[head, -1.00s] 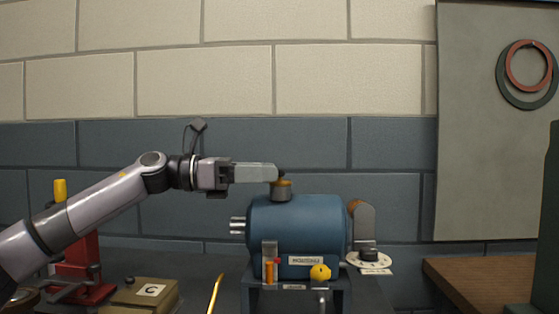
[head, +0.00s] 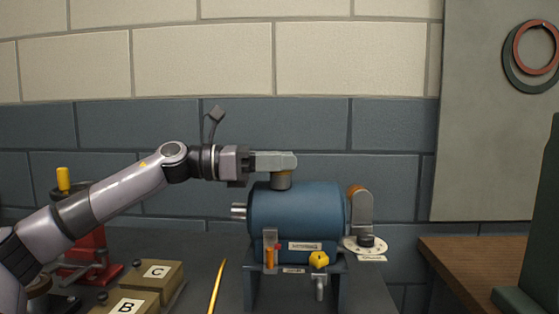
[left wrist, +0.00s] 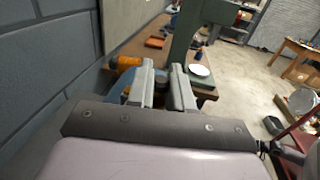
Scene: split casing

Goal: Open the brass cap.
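The blue casing (head: 297,213) lies on a stand on the bench in the head view. A short grey neck (head: 280,183) rises from its top. Only a thin brass edge (head: 286,172) of the cap shows there, the rest being hidden behind my left gripper (head: 287,161). The gripper is level, its fingers at cap height and reaching across it. In the left wrist view the two fingers (left wrist: 162,72) stand apart, one on each side of a greyish shape. Contact with the cap cannot be made out. My right gripper is out of view.
A white dial (head: 365,245) with a dark knob sits at the casing's right end. A yellow knob (head: 319,259) and an orange piece (head: 270,257) are on its front. Boxes marked C (head: 157,272) and B (head: 128,306) stand at the left. The wall is close behind.

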